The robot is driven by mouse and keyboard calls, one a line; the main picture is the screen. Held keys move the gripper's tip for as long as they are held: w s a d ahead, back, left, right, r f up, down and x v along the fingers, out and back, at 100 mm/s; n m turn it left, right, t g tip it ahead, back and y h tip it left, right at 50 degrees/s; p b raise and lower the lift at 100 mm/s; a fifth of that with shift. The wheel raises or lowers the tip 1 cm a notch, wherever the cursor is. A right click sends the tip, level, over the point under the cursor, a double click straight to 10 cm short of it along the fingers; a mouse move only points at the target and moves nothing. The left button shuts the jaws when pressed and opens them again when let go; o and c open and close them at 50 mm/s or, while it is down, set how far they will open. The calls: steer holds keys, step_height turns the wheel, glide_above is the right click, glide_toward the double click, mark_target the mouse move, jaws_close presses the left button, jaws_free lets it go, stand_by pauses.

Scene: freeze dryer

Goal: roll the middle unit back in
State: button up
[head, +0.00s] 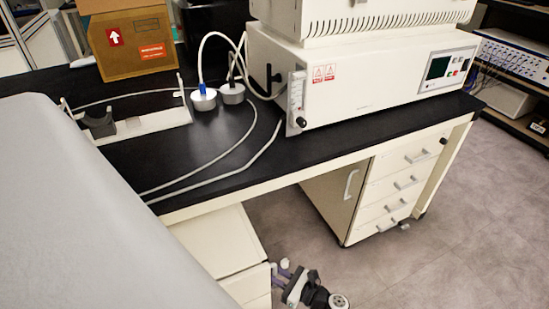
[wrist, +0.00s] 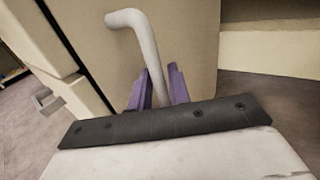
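The middle unit is a cream cabinet (head: 215,240) at the bottom of the head view, jutting out from under the bench; its lower part is cut off. In the wrist view a cream panel (wrist: 190,45) fills the middle, with a pale bent bar handle (wrist: 128,18). My gripper (wrist: 161,82) has its two purple fingers close on either side of the bar, apparently shut on it. The lower end of the bar is hidden behind the dark plate of my gripper. In the head view my gripper (head: 284,268) is beside the unit's right side, its fingers barely discernible.
Another cabinet with drawers (head: 395,195) stands under the bench's right end. Floor (head: 300,225) shows between it and the middle unit. The black benchtop (head: 225,150) carries a white machine (head: 390,80), hoses and a cardboard box (head: 128,40). Open floor (head: 450,250) lies right.

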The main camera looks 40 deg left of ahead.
jaws_close()
steer(key=w+a+b, duration=0.4)
steer(key=a, duration=0.6)
steer(key=w+a+b, duration=0.4)
steer(key=a, duration=0.6)
steer(key=shift+w+a+r, duration=0.15)
steer(key=shift+w+a, duration=0.2)
steer(key=shift+a, duration=0.05)
